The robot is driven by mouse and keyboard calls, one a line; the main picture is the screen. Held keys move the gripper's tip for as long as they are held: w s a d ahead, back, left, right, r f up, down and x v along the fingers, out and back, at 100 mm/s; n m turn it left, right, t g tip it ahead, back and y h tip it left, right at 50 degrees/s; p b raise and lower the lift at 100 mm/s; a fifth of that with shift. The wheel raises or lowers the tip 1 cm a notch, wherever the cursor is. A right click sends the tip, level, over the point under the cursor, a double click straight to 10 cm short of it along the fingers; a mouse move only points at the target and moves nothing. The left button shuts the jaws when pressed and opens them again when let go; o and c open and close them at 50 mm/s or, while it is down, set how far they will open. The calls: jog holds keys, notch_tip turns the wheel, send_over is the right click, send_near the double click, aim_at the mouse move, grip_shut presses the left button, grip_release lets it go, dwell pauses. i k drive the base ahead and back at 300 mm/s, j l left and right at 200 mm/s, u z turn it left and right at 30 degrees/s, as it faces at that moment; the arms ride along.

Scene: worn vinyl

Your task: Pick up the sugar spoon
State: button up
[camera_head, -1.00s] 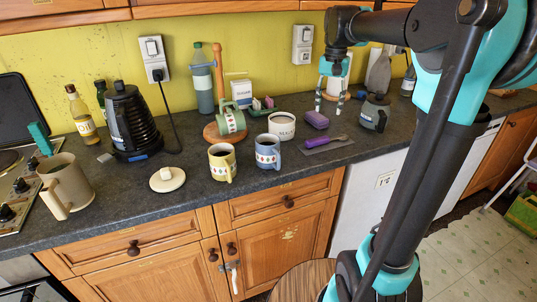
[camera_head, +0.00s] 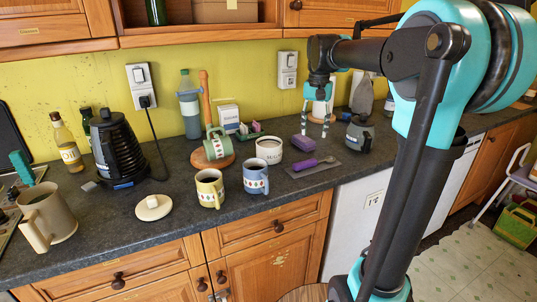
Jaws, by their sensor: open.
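A spoon with a purple handle (camera_head: 304,165) lies on a flat grey mat (camera_head: 333,168) near the counter's front edge. Its bowl end points right. My gripper (camera_head: 315,128) hangs pointing down, with its light fingers apart and nothing between them. It appears above and behind the spoon, just right of a purple block (camera_head: 303,143). The exact height of the fingertips over the counter is hard to tell.
A white pot (camera_head: 269,150), a blue mug (camera_head: 256,178) and a yellow mug (camera_head: 210,188) stand left of the spoon. A grey round pot (camera_head: 359,136) stands to its right. A white lid (camera_head: 153,207) lies farther left.

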aim_at(297, 167)
jog(key=j+z, duration=0.7)
jog(key=z, duration=0.15)
